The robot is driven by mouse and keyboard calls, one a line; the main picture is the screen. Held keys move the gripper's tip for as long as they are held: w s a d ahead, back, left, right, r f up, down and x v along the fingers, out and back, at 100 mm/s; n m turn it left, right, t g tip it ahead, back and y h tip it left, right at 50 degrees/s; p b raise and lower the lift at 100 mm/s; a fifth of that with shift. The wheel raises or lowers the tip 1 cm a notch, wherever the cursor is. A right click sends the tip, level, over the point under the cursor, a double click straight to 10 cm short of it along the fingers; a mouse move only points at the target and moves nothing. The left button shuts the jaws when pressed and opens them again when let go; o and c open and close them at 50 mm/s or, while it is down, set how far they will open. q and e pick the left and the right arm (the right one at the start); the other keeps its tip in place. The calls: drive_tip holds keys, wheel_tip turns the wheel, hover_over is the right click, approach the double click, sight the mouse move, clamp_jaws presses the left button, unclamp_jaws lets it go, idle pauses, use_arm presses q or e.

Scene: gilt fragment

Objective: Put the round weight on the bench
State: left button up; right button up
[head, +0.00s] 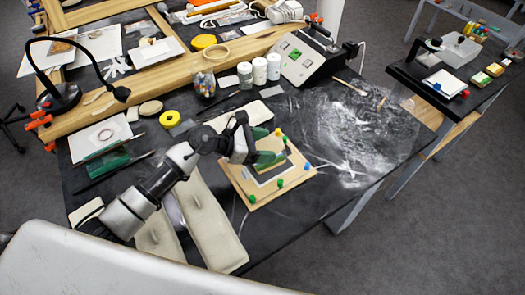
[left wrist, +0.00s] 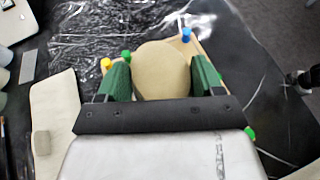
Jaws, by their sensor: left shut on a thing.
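The round weight (left wrist: 162,70) is a tan disc in the left wrist view, between the two green fingers of my left gripper (left wrist: 162,78). The gripper is shut on it. In the head view my left gripper (head: 268,160) is over a light wooden board (head: 240,187) with coloured pins around its edge. The weight is not clear in the head view, and I cannot tell whether it touches the board. The black-topped bench (head: 320,190) lies under the board.
White-capped jars (head: 260,70) and a grey sloped box (head: 302,60) stand behind the board. Crumpled clear film (head: 355,130) covers the bench to the right. A black lamp (head: 62,97) stands at the left. Long pale pads (head: 210,225) lie in front, left of the board.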

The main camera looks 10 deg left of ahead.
use_arm(q)
drive_tip(key=shift+a+f+p, duration=0.1)
drive_tip(key=shift+f+p, duration=0.2)
drive_tip(key=shift+f, duration=1.6)
drive_tip(key=shift+f, duration=0.1)
drive_tip(key=shift+s+f+b, duration=0.15)
drive_tip(key=shift+f+b, duration=0.2)
drive_tip(key=shift+b, duration=0.2)
drive_tip(key=o, duration=1.1)
